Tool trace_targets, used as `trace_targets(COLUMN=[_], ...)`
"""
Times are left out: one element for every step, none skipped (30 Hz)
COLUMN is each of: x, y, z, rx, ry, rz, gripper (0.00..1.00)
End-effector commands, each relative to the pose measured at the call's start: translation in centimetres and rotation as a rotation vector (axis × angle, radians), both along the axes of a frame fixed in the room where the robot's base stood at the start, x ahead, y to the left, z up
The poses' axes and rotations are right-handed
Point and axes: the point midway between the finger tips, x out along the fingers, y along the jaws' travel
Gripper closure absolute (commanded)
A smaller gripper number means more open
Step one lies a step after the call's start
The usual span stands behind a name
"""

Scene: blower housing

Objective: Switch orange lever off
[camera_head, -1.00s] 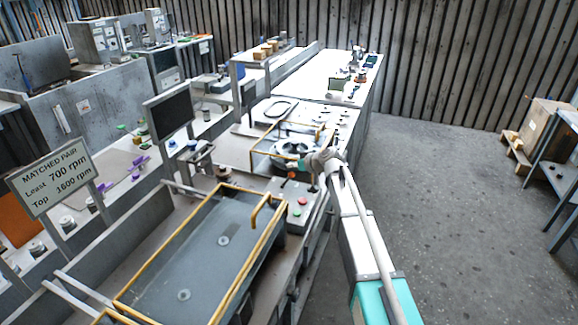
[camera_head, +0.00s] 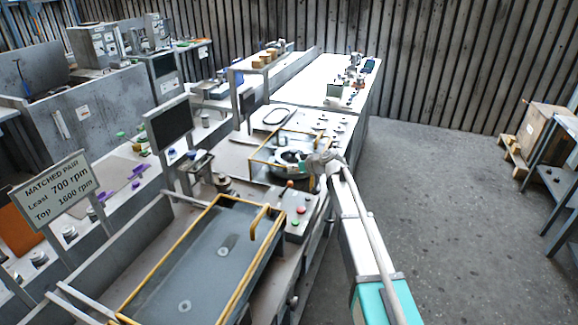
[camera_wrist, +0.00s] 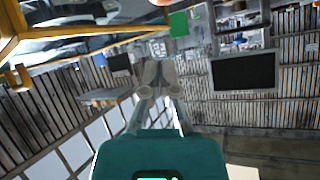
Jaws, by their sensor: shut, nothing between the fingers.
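The orange lever (camera_head: 288,184) stands tilted on a grey control box (camera_head: 293,226), in the middle of the head view. It has an orange knob on a dark stem. My gripper (camera_head: 309,165) is just above and right of the knob in that view, and a gap shows between them. In the wrist view my gripper (camera_wrist: 158,76) has its fingers together, with nothing held. A blurred orange-pink thing is cut off at the top edge of the wrist view; I cannot tell whether it is the lever knob.
The box bears a red button (camera_head: 300,210) and a green one. A yellow-framed tank (camera_head: 190,270) is at the near left. A smaller yellow-railed fixture (camera_head: 262,168) lies beside my gripper. A dark monitor (camera_head: 168,123) stands left.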

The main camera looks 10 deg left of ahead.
Motion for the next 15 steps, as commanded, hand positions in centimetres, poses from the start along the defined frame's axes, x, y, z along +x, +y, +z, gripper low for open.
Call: trace_targets(x=[-0.7, -0.9, -1.2, -1.3, -1.5, -1.8, -1.9, -2.1, -2.2, -2.3, -2.4, -2.5, -2.6, -2.6, -2.7], y=[-0.9, -1.4, -1.9, -2.4, -2.8, -3.3, -3.6, -3.9, -4.3, -4.5, -4.8, -5.0, -5.2, -5.3, -5.5], z=[0.5, 0.6, 0.8, 0.9, 1.0, 1.2, 1.3, 1.4, 1.5, 1.5, 1.6, 1.6, 1.7, 1.7, 1.7], rx=[0.001, 0.001, 0.001, 0.0, 0.0, 0.0, 0.0, 0.0, 0.0, 0.0, 0.0, 0.0, 0.0, 0.0, 0.0], ry=[0.0, 0.0, 0.0, 0.0, 0.0, 0.0, 0.0, 0.0, 0.0, 0.0, 0.0, 0.0, 0.0, 0.0, 0.0], rz=[-0.002, -0.002, -0.002, -0.002, -0.001, -0.001, -0.001, -0.001, -0.001, -0.001, -0.001, -0.001, -0.001, -0.001, -0.001], gripper=[1.0, 1.0, 1.0, 1.0, 1.0, 1.0, 1.0, 1.0, 1.0, 1.0, 1.0, 1.0, 1.0, 1.0, 1.0])
